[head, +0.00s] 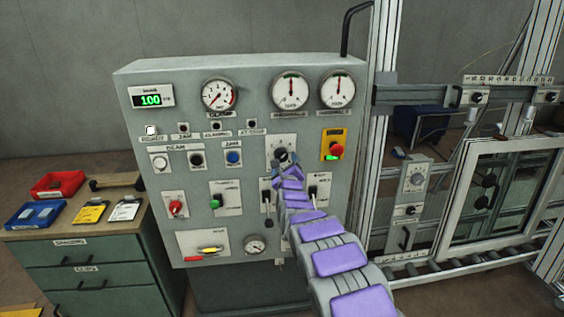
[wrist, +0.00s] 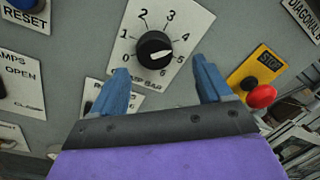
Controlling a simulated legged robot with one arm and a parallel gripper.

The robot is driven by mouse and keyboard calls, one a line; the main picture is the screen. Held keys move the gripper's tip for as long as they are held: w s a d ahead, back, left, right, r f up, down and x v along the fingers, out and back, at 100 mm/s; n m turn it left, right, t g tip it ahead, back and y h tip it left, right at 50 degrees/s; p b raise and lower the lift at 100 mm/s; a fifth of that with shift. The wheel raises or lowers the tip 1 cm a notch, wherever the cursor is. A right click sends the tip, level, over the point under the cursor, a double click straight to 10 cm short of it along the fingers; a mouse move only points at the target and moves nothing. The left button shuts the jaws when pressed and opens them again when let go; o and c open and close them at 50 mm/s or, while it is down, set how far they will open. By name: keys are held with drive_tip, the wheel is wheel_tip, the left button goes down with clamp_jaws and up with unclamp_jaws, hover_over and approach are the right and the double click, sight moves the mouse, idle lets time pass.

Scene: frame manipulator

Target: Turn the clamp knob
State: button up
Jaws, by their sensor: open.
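The clamp knob (wrist: 154,50) is a round black dial with a white pointer, on a white plate (wrist: 184,18) numbered 0 to 6. In the wrist view its pointer aims right, roughly toward the 5. In the head view the knob (head: 281,154) sits at the panel's right centre, just beyond my gripper (head: 284,168). My gripper's two blue fingers also show in the wrist view (wrist: 162,82). They are spread apart with nothing between them, below and to either side of the knob. I cannot tell whether they touch the panel.
A red stop button (wrist: 262,96) on a yellow plate is right of the knob. Black levers (head: 313,191) sit low on the panel (head: 200,125) near my arm. A drawer cabinet (head: 85,250) stands left, and a metal frame with a glass door (head: 495,190) stands right.

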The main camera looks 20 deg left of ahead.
sight(281, 158)
drive_tip(key=shift+w, duration=0.4)
drive_tip(key=shift+w+a, duration=0.2)
drive_tip(key=shift+w, duration=0.05)
drive_tip(key=a, duration=0.1)
drive_tip(key=w, duration=0.1)
drive_tip(key=w+a, duration=0.1)
drive_tip(key=shift+w+a+f, duration=0.15)
drive_tip(key=shift+a+f, duration=0.1)
drive_tip(key=shift+a, duration=0.1)
drive_tip(key=shift+d+r, duration=0.25)
drive_tip(key=shift+d, duration=0.35)
drive_tip(key=shift+a+f, duration=0.1)
drive_tip(key=shift+a, duration=0.1)
drive_tip(key=shift+a+f, duration=0.2)
drive_tip(key=shift+a, duration=0.45)
drive_tip(key=c, duration=0.4)
drive_tip(key=shift+d, duration=0.45)
drive_tip(key=c, duration=0.5)
drive_tip(key=shift+a, duration=0.1)
drive_tip(key=shift+c, duration=0.7)
